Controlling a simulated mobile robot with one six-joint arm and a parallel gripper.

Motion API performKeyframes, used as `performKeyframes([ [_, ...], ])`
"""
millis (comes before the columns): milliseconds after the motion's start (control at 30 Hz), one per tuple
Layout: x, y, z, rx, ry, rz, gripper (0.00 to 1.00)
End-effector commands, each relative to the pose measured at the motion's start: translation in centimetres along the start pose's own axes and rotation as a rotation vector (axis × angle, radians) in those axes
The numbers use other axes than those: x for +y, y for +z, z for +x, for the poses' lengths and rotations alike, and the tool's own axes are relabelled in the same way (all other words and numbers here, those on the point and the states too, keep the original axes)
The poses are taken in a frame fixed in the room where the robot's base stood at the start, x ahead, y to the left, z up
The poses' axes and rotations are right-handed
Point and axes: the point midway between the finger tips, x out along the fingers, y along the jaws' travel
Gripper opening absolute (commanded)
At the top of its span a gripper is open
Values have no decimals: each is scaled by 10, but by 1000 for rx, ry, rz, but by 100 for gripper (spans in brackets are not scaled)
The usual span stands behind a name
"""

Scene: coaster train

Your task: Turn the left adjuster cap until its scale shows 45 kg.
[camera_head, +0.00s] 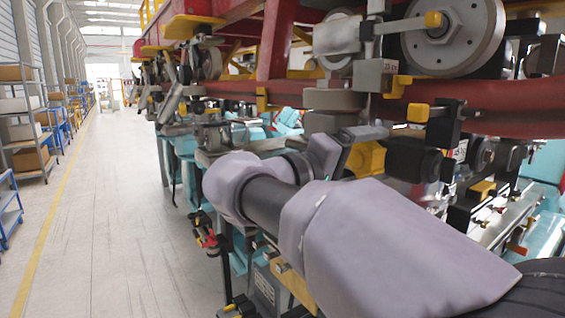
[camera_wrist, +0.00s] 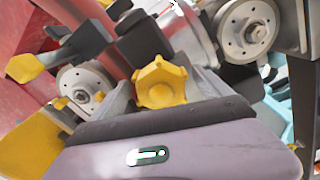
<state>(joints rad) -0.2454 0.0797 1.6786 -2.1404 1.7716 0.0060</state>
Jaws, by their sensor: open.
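A yellow lobed adjuster cap (camera_wrist: 161,88) faces me in the middle of the wrist view. I cannot tell whether it is the left one. My gripper (camera_wrist: 158,74) shows there as grey parts on either side of the cap, above its lavender body with a dark edge. It is open, and contact with the cap cannot be made out. In the head view, my lavender-sleeved arm reaches to the machine and my gripper (camera_head: 352,142) is partly hidden by it. A yellow part (camera_head: 368,158) shows just behind it. No scale or kg reading is legible in either view.
Grey wheels (camera_head: 455,35) and red rails (camera_head: 500,118) of the train lie above and beyond my arm. A black block with a yellow end (camera_head: 418,112) sits to the right. Wheel hubs (camera_wrist: 247,30) flank the cap. The aisle floor (camera_head: 110,220) at left is clear.

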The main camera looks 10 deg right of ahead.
Motion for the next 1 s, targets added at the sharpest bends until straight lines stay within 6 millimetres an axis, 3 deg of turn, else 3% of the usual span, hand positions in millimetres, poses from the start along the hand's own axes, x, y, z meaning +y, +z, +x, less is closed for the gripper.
performKeyframes([
  [400,0,-2,-124,6,-2,0,88],
  [500,0,-1,-146,5,-3,0,88],
  [700,0,0,-165,2,-2,0,88],
  [1000,-6,5,-162,-5,-10,-9,88],
])
